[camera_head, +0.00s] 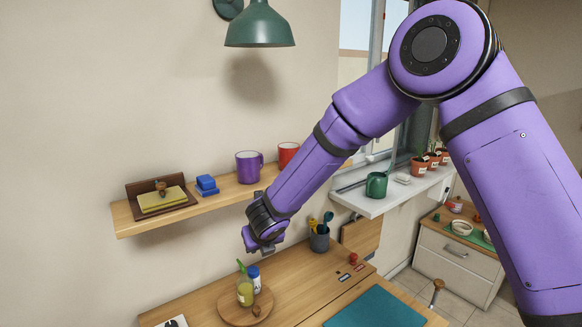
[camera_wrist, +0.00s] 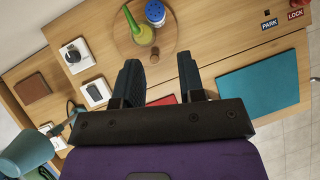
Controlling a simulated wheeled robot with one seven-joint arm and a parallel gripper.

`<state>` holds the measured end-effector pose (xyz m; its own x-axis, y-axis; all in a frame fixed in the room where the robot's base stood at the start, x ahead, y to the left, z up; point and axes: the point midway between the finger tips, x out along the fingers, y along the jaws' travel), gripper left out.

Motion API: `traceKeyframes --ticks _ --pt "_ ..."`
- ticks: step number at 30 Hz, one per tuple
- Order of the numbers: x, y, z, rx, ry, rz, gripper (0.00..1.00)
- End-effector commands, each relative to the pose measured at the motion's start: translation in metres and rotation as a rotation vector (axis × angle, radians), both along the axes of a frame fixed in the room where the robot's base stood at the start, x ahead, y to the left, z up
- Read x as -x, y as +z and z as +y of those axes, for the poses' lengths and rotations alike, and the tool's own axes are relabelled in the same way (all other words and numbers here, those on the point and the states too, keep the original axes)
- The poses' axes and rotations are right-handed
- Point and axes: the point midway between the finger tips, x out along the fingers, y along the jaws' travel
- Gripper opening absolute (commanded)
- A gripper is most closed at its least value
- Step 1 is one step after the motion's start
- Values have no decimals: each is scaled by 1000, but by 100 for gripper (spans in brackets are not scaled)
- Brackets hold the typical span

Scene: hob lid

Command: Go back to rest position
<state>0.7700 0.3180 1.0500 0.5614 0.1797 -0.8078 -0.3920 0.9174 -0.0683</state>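My gripper (camera_head: 264,246) hangs at the end of my purple arm in the head view, above the back of the wooden desk (camera_head: 305,282) and just below the wall shelf's right part. In the wrist view, the two dark fingers of my gripper (camera_wrist: 159,70) stand apart with nothing held between them. Past the fingertips lies a round wooden board (camera_wrist: 125,40) with a green-spouted bottle (camera_wrist: 143,33) and a blue-capped jar (camera_wrist: 155,12). The bottle and jar appear below my gripper in the head view, apart from it.
The wall shelf (camera_head: 220,197) carries a purple mug (camera_head: 248,167), a red mug (camera_head: 288,153), a blue item and yellow pads. A pen cup (camera_head: 319,238) stands right of my gripper. A green lamp (camera_head: 260,25) hangs above. A teal mat (camera_head: 376,309) lies at the desk's front.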

Motion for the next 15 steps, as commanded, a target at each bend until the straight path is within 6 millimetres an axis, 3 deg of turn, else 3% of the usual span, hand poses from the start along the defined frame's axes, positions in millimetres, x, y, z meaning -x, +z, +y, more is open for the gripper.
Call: traceKeyframes --ticks 1,6,15 --pt "-4 23 -8 17 71 -43 36" --pt "-5 83 -34 109 330 -172 36" --pt "21 173 -89 343 757 -371 36"
